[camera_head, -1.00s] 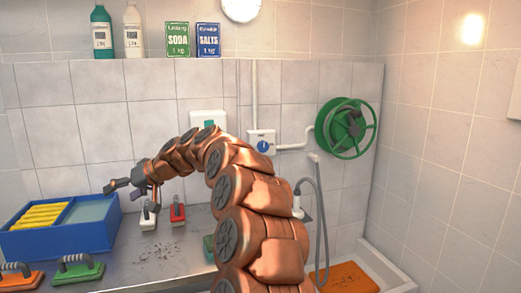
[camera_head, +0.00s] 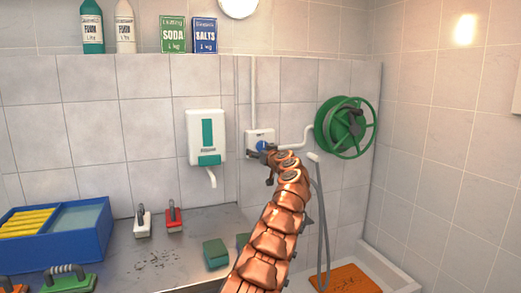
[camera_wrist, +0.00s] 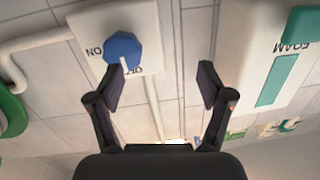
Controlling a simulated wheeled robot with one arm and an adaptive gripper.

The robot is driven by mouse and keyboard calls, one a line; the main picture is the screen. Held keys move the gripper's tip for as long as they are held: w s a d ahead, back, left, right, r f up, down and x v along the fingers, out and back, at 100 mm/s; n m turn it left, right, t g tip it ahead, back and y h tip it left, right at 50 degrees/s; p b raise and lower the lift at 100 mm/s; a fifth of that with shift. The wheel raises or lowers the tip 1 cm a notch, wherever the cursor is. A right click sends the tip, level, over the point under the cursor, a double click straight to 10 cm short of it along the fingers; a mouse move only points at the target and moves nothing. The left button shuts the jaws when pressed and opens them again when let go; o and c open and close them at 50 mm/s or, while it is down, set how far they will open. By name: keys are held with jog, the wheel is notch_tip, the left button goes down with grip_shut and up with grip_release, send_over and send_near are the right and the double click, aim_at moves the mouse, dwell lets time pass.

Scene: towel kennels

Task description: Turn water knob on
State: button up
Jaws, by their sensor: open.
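The blue water knob (camera_head: 262,145) sits on a white wall box (camera_head: 254,135), and a pipe runs right from the box. The knob (camera_wrist: 122,48) also shows in the wrist view, which is upside down, with ON and OFF lettering beside it. Its white mark points toward the OFF lettering. My gripper (camera_head: 262,157) is in front of the box, close to the knob. In the wrist view my gripper (camera_wrist: 163,78) is open and empty. Its left finger overlaps the knob's lower edge in the picture, and the right finger is well clear. Contact cannot be told.
A white foam dispenser (camera_head: 207,137) hangs left of the box. A green hose reel (camera_head: 346,127) and a shower hose (camera_head: 319,210) are to the right. Below are a metal counter (camera_head: 160,262) with brushes and sponges, and a blue tray (camera_head: 88,240).

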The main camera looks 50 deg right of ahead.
aim_at(264, 146)
jog(key=shift+h, duration=0.9)
jog(key=d, duration=0.2)
jog(key=s+d+p, duration=0.1)
jog(key=d, duration=0.2)
jog(key=shift+r+p, duration=0.2)
jog(key=shift+p, duration=0.1)
jog(key=shift+p+x, duration=1.05)
jog(key=shift+x, duration=0.05)
jog(key=shift+w+d+r+p, duration=0.15)
jog(key=shift+w+p, duration=0.1)
jog(key=shift+p, duration=0.2)
jog(key=p+x, duration=0.1)
jog(key=p, duration=0.1)
jog(key=shift+w+d+p, duration=0.25)
jog(key=shift+p, duration=0.1)
jog(key=shift+w+d+f+p, duration=0.1)
jog(key=shift+w+f+p, duration=0.15)
jog(key=shift+p, duration=0.15)
